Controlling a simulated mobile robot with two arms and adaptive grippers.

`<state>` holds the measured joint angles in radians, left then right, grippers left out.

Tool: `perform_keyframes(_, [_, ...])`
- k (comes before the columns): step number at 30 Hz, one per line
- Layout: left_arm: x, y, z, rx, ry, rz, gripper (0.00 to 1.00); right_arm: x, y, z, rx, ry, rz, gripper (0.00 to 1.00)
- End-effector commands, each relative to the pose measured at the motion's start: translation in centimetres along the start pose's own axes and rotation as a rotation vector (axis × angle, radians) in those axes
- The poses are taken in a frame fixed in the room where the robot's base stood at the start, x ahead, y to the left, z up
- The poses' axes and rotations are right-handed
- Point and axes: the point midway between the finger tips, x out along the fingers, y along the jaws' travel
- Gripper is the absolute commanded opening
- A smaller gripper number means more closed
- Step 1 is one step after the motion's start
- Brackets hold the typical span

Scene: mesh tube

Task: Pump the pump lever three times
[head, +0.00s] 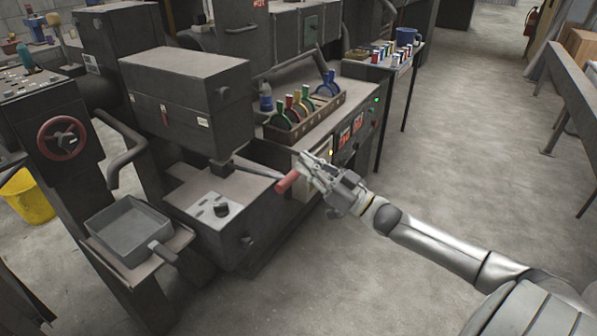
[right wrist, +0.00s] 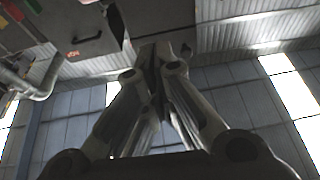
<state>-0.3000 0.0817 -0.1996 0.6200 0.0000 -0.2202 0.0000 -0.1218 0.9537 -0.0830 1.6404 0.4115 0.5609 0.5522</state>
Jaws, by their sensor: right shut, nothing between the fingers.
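The pump lever is a thin dark rod with a red handle (head: 287,181). It sticks out to the right from the grey machine, over the lower block with a black knob. My right gripper (head: 307,165) is at the outer end of the red handle, close beside it. I cannot tell whether it touches the handle. Its fingers are shut and empty; they also show in the right wrist view (right wrist: 160,55), pointing up toward the ceiling. My left gripper is not in view.
A wooden tray (head: 310,120) of several coloured-handled tools sits on the machine top behind the lever. A grey pan (head: 130,232) stands at the lower left. A red handwheel (head: 62,138) is at the left.

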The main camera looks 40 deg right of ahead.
Motion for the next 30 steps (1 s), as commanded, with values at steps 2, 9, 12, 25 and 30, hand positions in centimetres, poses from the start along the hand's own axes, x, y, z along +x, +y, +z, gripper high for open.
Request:
perform_keyframes(2, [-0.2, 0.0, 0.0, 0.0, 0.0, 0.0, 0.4, 1.1, 0.0, -0.2, -0.001, 0.004, 0.0, 0.0])
perform_keyframes(9, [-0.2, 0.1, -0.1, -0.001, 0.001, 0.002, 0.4, 2.2, 0.0, 1.6, 0.004, -0.002, 0.003, 0.0])
perform_keyframes(12, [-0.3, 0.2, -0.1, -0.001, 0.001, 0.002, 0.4, 1.8, 0.0, 2.7, 0.002, 0.0, 0.002, 0.0])
perform_keyframes(25, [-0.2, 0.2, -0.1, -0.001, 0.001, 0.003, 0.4, 1.4, 0.0, 3.8, 0.001, 0.0, 0.0, 0.0])
perform_keyframes(30, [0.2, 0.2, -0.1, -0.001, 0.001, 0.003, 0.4, 1.1, 0.0, 4.4, 0.002, -0.001, 0.0, 0.0])
